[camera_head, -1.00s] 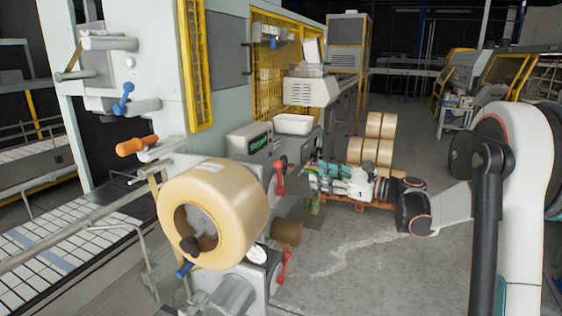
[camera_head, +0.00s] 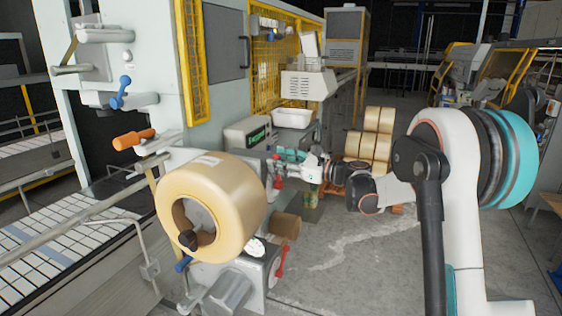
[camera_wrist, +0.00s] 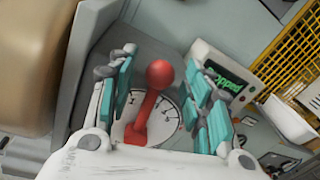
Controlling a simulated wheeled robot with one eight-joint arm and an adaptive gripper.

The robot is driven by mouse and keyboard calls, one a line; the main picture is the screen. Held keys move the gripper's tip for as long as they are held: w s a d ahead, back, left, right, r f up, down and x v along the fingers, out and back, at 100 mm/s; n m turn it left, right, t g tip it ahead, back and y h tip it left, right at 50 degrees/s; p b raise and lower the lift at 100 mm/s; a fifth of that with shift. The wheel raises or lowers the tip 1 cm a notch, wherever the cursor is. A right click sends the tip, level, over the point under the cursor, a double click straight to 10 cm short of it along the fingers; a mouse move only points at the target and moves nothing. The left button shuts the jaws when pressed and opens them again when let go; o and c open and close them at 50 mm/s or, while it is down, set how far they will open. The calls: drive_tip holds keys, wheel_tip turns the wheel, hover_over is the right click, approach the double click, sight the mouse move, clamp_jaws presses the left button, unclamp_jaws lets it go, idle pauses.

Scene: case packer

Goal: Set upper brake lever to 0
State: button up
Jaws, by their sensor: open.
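The upper red brake lever (camera_head: 277,172) is beside the big tape roll in the head view, partly hidden by my gripper (camera_head: 286,160). In the wrist view the red lever (camera_wrist: 142,115), with a round knob (camera_wrist: 160,74), stands over a white dial (camera_wrist: 168,118) with black marks. My gripper (camera_wrist: 162,82) is open, with teal finger pads on either side of the lever and apparent gaps to both. The numbers at the lever's pointer are not readable. A lower red lever (camera_head: 280,261) sits below on its own dial.
The tan tape roll (camera_head: 232,190) is close to the left of my gripper. A control box with a green display (camera_wrist: 228,84) and a white bin (camera_wrist: 288,120) are to the right in the wrist view. Stacked rolls (camera_head: 370,140) stand behind; open floor (camera_head: 350,265) lies to the front right.

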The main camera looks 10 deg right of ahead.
drive_tip(key=shift+c, duration=0.6)
clamp_jaws()
drive_tip(key=s+n+b, duration=0.1)
drive_tip(key=s+a+f+n, duration=0.1)
drive_tip(key=n, duration=0.1)
drive_tip(key=shift+s+a+b, duration=0.1)
drive_tip(key=shift+a+b, duration=0.2)
drive_tip(key=shift+b, duration=0.1)
drive_tip(key=shift+o, duration=0.6)
unclamp_jaws()
drive_tip(key=v, duration=1.2)
drive_tip(key=shift+f, duration=0.15)
